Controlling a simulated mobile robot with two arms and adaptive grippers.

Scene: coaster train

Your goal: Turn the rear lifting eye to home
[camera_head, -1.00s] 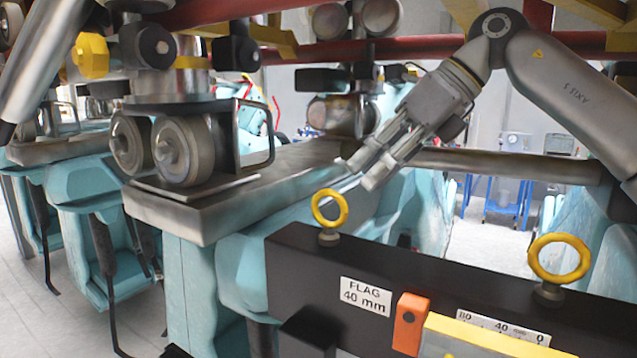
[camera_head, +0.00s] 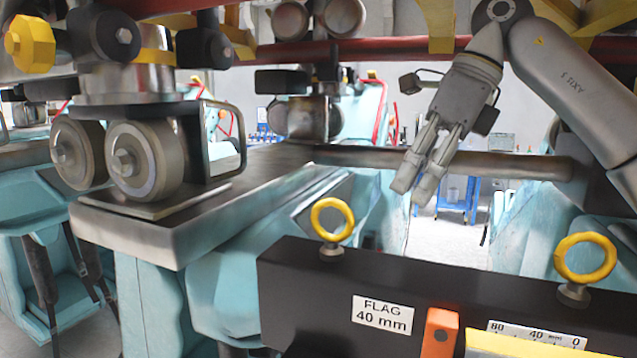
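Two yellow ring-shaped lifting eyes stand on top of a black beam (camera_head: 430,285). The left lifting eye (camera_head: 347,231) and the right lifting eye (camera_head: 612,262) both show their open ring side to the camera, each on a grey collar. I cannot tell from the picture which is the rear one. My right gripper (camera_head: 414,192) hangs above and behind the beam, between the two eyes and nearer the left one. Its two grey fingers point down and to the left, with a narrow gap between them and nothing held. It touches neither eye. My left gripper is out of view.
The beam's front carries a "FLAG 40 mm" label (camera_head: 382,315), an orange block (camera_head: 439,333), a scale (camera_head: 536,334) and a yellow bar. Wheels (camera_head: 143,161) on a grey plate stand at left. A grey pipe (camera_head: 510,165) runs behind my gripper. Red rails cross above.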

